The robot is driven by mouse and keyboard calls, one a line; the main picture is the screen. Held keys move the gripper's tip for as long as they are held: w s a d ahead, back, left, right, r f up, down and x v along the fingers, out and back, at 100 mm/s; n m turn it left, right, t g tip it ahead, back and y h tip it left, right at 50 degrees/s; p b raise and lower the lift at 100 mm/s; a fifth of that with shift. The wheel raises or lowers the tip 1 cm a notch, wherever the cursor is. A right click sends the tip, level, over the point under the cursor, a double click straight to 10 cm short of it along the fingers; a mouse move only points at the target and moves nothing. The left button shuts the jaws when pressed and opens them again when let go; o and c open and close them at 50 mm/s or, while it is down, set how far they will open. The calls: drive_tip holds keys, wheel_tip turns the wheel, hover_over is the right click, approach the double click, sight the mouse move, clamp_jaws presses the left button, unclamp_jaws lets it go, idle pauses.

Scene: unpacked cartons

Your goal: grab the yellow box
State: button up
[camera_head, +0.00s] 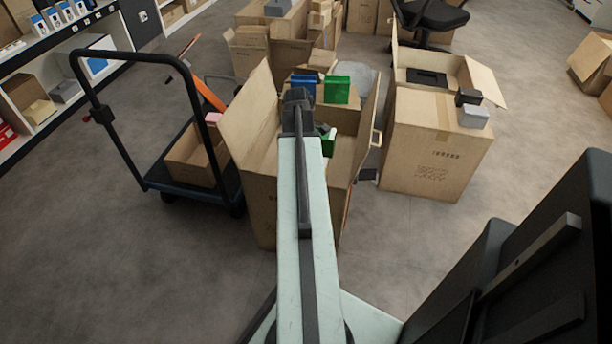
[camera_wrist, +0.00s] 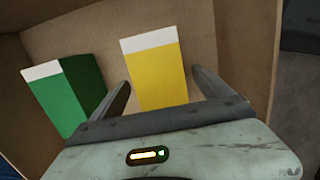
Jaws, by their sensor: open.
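The yellow box (camera_wrist: 158,77) with a white band at its top end shows in the wrist view, inside an open carton (camera_wrist: 235,40). My gripper (camera_wrist: 160,90) is open, with one finger on each side of the yellow box and visible gaps to both fingers. A green box (camera_wrist: 72,92) with a white end lies to the left, beside the left finger. In the head view my arm reaches over the open carton (camera_head: 262,185) and hides much of its inside. The yellow box cannot be made out in the head view.
A green box (camera_head: 337,90) and a blue box (camera_head: 303,88) stand at the carton's far side. Another carton (camera_head: 432,145) with a grey box (camera_head: 473,117) on it stands to the right. A dark cart (camera_head: 165,170) is on the left. The floor at front left is clear.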

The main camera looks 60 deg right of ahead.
drive_tip(key=f, duration=0.1)
drive_tip(key=f+b, duration=0.2)
drive_tip(key=shift+s+d+f, duration=0.15)
drive_tip(key=shift+s+f, duration=0.2)
drive_tip(key=shift+r, duration=0.15)
clamp_jaws()
